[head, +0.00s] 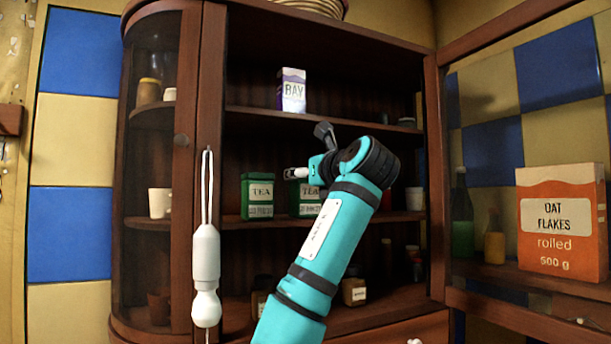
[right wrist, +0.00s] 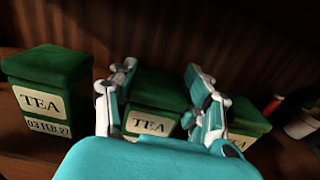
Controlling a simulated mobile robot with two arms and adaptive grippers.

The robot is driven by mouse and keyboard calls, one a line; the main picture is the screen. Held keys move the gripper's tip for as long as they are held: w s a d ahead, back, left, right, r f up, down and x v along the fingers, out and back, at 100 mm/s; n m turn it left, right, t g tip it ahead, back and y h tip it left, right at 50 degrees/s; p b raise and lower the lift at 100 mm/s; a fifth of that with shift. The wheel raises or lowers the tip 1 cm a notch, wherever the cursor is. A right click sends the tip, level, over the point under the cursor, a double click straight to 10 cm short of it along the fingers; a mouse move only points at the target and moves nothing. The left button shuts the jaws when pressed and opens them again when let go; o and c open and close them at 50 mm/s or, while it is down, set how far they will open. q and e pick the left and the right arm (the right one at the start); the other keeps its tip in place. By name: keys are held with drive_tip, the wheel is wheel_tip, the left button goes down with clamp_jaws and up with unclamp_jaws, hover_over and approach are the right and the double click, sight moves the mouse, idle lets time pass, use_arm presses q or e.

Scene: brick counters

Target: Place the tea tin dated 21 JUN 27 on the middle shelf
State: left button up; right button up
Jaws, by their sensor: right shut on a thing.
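Several green tea tins stand side by side in the open wooden cabinet, on the shelf (head: 236,224) between the one with the BAY box and the cabinet floor. The left tin (head: 258,197) reads 03 FEB 27 in the right wrist view (right wrist: 43,95). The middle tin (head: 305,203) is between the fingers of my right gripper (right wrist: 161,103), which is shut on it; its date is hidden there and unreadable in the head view. A third green tin (right wrist: 248,120) is partly behind the right finger. In the head view my right gripper (head: 297,174) is partly hidden by its arm.
The BAY box (head: 292,92) stands on the shelf above, with free room around it. Small jars (head: 354,291) stand below. The open right door holds an oat flakes box (head: 562,222) and bottles. A white object (head: 206,262) hangs at the left front.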

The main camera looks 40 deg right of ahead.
drive_tip(key=o, duration=0.7)
drive_tip(key=shift+f, duration=0.15)
drive_tip(key=o, duration=0.5)
drive_tip(key=shift+w, duration=0.1)
drive_tip(key=shift+r, duration=0.2)
drive_tip(key=shift+s+a+f, duration=0.1)
drive_tip(key=shift+s, duration=0.25)
drive_tip(key=b+v, duration=0.4)
drive_tip(key=v, duration=0.7)
drive_tip(key=shift+s+b, duration=0.2)
drive_tip(key=shift+b, duration=0.2)
